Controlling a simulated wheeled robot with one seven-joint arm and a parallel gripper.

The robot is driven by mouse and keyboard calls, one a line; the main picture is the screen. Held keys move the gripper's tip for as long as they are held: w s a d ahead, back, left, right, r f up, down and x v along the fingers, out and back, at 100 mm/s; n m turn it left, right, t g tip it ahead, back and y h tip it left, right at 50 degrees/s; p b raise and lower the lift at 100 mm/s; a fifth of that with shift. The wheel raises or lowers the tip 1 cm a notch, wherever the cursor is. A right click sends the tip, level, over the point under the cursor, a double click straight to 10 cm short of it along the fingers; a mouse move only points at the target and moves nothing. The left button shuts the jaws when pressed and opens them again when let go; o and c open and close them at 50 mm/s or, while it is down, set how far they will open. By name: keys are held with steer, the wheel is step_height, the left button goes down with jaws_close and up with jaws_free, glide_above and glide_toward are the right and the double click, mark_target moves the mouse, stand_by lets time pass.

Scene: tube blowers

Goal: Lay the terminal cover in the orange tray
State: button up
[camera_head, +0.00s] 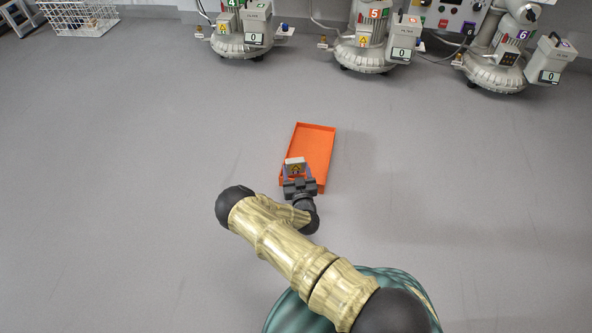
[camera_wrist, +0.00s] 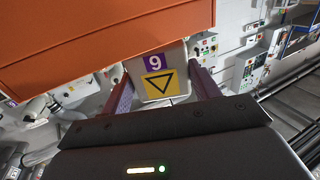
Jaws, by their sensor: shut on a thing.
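The terminal cover (camera_head: 295,167) is a small pale block with a yellow triangle label. In the wrist view the cover (camera_wrist: 158,82) shows a purple "9" above the yellow label. My gripper (camera_head: 297,172) is shut on it, with one finger on each side. The orange tray (camera_head: 317,146) is a long, shallow box on the floor, empty where it shows. In the head view the cover overlaps the tray's near left part. In the wrist view the tray (camera_wrist: 90,42) fills the top, its edge meeting the cover's upper end. I cannot tell whether they touch.
Wheeled blower units (camera_head: 365,45) stand along the far wall, with another (camera_head: 240,35) to their left. A white wire basket (camera_head: 80,15) is at the far left. The grey floor around the tray is clear.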

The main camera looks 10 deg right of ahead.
steer(key=shift+f, duration=0.3)
